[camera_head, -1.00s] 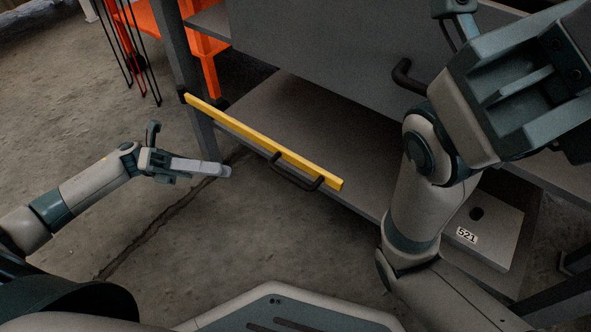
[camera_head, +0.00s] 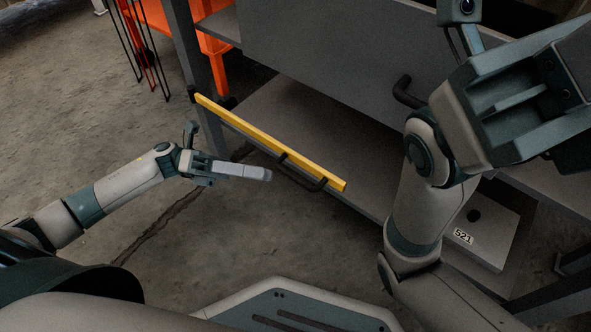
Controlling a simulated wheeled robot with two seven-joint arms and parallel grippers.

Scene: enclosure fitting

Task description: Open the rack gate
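The rack gate is a yellow bar (camera_head: 262,138) across the front left of the grey rack, hinged at a dark bracket on the left post. A black handle (camera_head: 305,180) hangs from the bar near its right end. My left gripper (camera_head: 268,174) is just left of the handle, pointing right, apart from it and empty; its fingers overlap in this view, so their gap does not show. My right gripper (camera_head: 520,95) is large in the foreground at the upper right, in front of the rack; its fingertips are not clearly seen.
The grey rack (camera_head: 290,105) has a shelf behind the bar and a panel with a dark handle (camera_head: 404,92) above. A grey box labelled 521 (camera_head: 490,235) sits low at the right. Orange shelving (camera_head: 215,60) stands behind the left post. The floor at left is clear.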

